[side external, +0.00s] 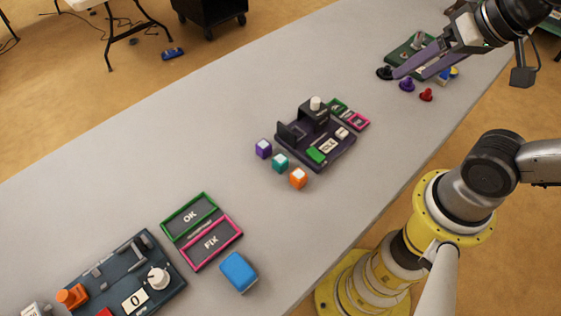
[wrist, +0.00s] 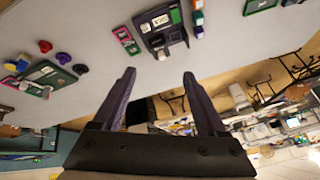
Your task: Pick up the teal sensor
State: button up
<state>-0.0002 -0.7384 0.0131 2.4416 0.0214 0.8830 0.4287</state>
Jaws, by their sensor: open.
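The teal sensor (side external: 280,162) is a small teal cube with a pale top, standing on the grey table in the side view. It sits between a purple cube (side external: 264,148) and an orange cube (side external: 298,178), in front of the dark purple station. My gripper (side external: 410,75) is at the upper right, above the far end of the table and well away from the teal cube. Its two purple fingers are apart and nothing is between them. In the wrist view my gripper (wrist: 159,73) is also open, and the cubes show small near the top edge.
The purple station (side external: 318,150) has a green and a pink tray beside it. Red, purple and black knobs (side external: 407,85) stand by a green station beneath my gripper. A blue block (side external: 239,272), OK/FIX trays (side external: 200,230) and a dark station (side external: 125,275) occupy the near left.

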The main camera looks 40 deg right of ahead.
jog(key=w+a+r+m, duration=0.1)
jog(key=w+a+m, duration=0.1)
jog(key=w+m, duration=0.55)
jog(key=m+g+y, duration=0.1)
jog(key=m+g, duration=0.5)
send_over(281, 158)
jog(key=shift+n, duration=0.25)
jog(key=f, duration=2.4)
jog(key=shift+w+d+f, duration=0.35)
jog(key=shift+w, duration=0.05)
jog(key=f, duration=0.5)
jog(key=shift+s+a, duration=0.35)
jog(key=shift+s, duration=0.05)
jog(key=shift+f, duration=0.45)
grip_shut()
